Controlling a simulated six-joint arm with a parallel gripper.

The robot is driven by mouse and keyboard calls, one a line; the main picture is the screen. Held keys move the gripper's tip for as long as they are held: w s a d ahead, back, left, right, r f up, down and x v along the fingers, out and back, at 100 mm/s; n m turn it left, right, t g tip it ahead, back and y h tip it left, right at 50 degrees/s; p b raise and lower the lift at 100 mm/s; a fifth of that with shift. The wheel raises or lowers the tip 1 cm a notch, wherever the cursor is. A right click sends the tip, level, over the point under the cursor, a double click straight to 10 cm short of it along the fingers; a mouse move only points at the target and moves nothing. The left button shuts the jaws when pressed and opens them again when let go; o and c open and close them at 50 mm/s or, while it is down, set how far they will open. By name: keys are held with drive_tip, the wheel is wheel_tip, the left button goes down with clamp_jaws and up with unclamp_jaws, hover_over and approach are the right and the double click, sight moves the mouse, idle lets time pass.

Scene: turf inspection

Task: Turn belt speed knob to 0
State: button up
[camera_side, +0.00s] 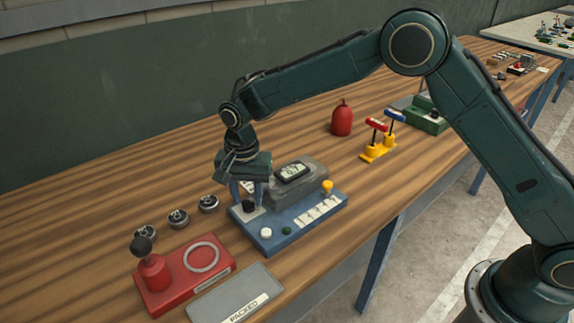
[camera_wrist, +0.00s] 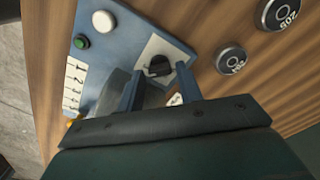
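The black belt speed knob (camera_side: 249,206) sits on a pale plate at the left end of the blue control panel (camera_side: 312,222). In the wrist view the knob (camera_wrist: 160,67) shows between my two blue-grey fingertips, on a white square. My gripper (camera_side: 249,193) points down over the knob. In the wrist view my gripper (camera_wrist: 160,70) is open, with a gap on each side of the knob. I cannot tell how far above the panel the tips are. The knob's pointer and marks are too small or hidden to read.
The panel also bears a white button (camera_side: 266,233), a green button (camera_side: 286,231), a yellow knob (camera_side: 327,186) and a grey housing with a display (camera_side: 293,172). Several round weights (camera_side: 178,218), a red stamp base (camera_side: 185,274) and a grey "PACKED" plate (camera_side: 236,295) lie nearby.

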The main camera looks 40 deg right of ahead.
drive_tip(key=shift+f, duration=0.3)
drive_tip(key=c, duration=0.7)
